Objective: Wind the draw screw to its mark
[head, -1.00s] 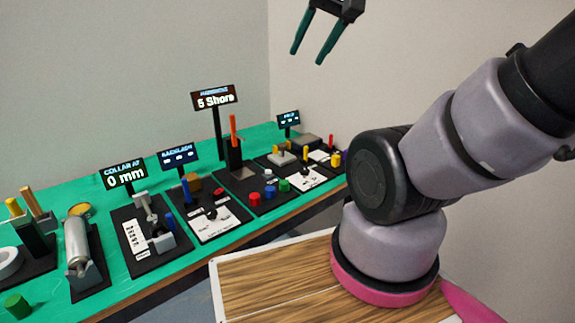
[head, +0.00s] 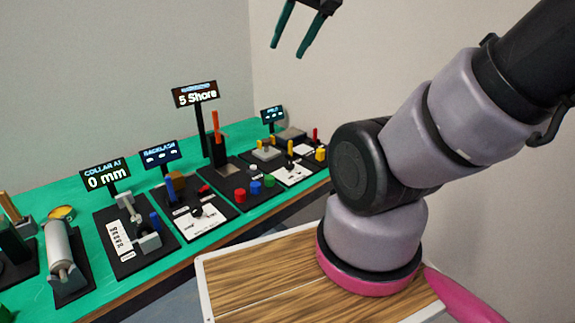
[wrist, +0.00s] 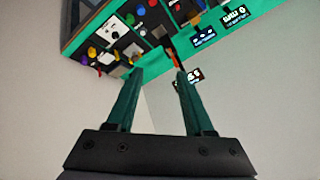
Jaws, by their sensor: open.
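The station whose display (head: 106,174) reads "COLLAR AT 0 mm" stands toward the left of the green bench in the head view. On its dark base sits a grey screw-like assembly (head: 128,208) with a grey block (head: 147,241) and a blue part (head: 155,221). A white label card lies beside it; its text is too small to read. I cannot make out a mark on the screw. My gripper (head: 288,48) is open and empty, high above the bench at the top of the head view. Its green fingers also show in the wrist view (wrist: 152,80), apart from everything.
The green bench (head: 75,178) carries several stations, with displays reading "BACKLASH" (head: 160,153) and "5 Shore" (head: 195,95). A silver cylinder (head: 60,250) lies at the left. The orange upright (head: 216,127) stands tall. A wooden top (head: 265,275) lies below my arm.

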